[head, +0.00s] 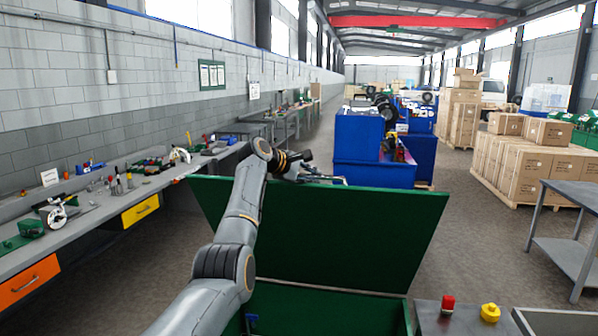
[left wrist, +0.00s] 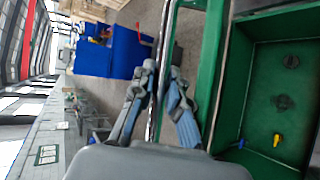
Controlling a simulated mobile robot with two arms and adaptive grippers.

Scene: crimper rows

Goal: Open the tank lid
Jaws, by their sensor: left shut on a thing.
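The green tank lid (head: 350,235) stands raised and tilted up along the far side of the green tank (head: 330,312). My left arm reaches over to the lid's top edge. My left gripper (head: 335,181) is at that edge and partly hidden behind the lid. In the left wrist view the fingers of my left gripper (left wrist: 160,100) are on either side of the lid's edge, closed on it. The open tank interior (left wrist: 285,75) shows at the right there, with a dark round fitting, a yellow part and a blue part. My right gripper is not in view.
A red button (head: 448,304) and a yellow knob (head: 490,312) sit on the grey surface right of the tank. A workbench (head: 90,215) with tools runs along the left wall. Blue machines (head: 375,160) stand beyond the lid. A grey table (head: 570,210) stands at right.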

